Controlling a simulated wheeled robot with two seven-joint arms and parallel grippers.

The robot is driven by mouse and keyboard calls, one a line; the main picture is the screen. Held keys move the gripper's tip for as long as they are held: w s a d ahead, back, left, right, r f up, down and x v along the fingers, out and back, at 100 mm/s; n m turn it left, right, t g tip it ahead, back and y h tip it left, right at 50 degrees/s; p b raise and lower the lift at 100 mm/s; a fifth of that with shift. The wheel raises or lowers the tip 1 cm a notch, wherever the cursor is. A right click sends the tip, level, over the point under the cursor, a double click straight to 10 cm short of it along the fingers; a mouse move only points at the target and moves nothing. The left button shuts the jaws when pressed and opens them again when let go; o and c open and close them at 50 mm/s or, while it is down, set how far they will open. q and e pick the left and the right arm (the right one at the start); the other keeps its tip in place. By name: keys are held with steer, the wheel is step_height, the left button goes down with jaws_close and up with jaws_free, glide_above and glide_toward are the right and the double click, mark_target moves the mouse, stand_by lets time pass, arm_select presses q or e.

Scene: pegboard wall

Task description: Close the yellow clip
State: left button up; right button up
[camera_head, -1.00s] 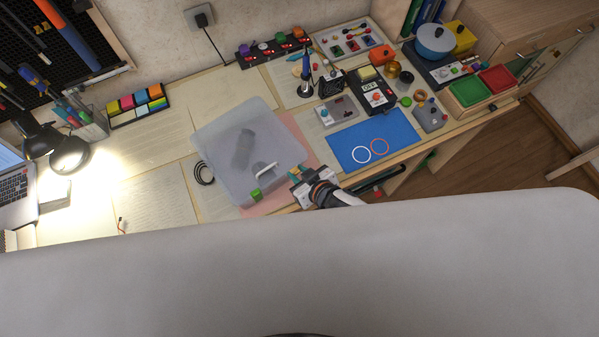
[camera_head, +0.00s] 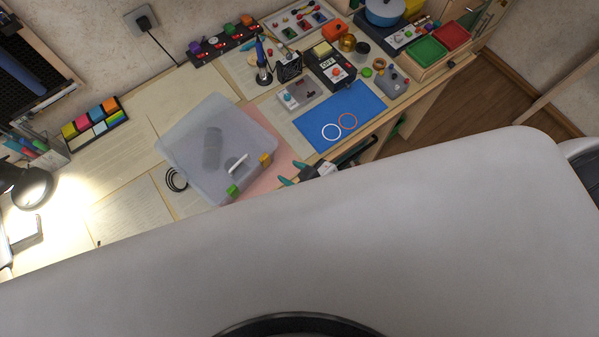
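A translucent grey box (camera_head: 190,138) with a lid and a white handle (camera_head: 237,163) sits on the desk. The yellow clip (camera_head: 266,159) is on its front side, at the right end. A green clip (camera_head: 233,190) is on the same side, at the left end. The yellow clip is too small to tell whether it is fully shut. My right gripper (camera_head: 292,174) is just right of the box's front, apart from the yellow clip. Its teal fingertips are spread and nothing is between them. My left gripper is not in view.
A pink mat (camera_head: 287,155) lies under the box, and a black cable coil (camera_head: 176,180) lies left of it. A blue mat (camera_head: 345,112) with two rings is at right. Small devices and trays fill the back right. My large pale body hides the desk's front edge.

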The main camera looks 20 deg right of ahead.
steer(key=shift+v, duration=1.2)
steer(key=s+d+f+m+g+h+b, duration=0.1)
steer(key=s+d+f+b, duration=0.2)
steer(key=f, duration=0.8)
steer(key=d+f+g+h+b, duration=0.2)
steer(key=d+f, duration=0.3)
steer(key=f, duration=0.5)
steer(key=s+d+f+m+g+h+b, duration=0.1)
steer(key=s+d+f+b, duration=0.2)
steer(key=f, duration=0.8)
steer(key=s+d+f+g+b, duration=0.1)
steer(key=s+f+g+b, duration=0.1)
steer(key=s+f, duration=0.6)
steer(key=s+d+f+m+g+h+b, duration=0.1)
steer(key=s+d+f+g+b, duration=0.1)
steer(key=s+f, duration=0.6)
steer(key=shift+s+f+m+g+b, duration=0.2)
steer(key=shift+s+m+g+b, duration=0.15)
steer(key=shift+s, duration=0.35)
steer(key=shift+d, duration=0.1)
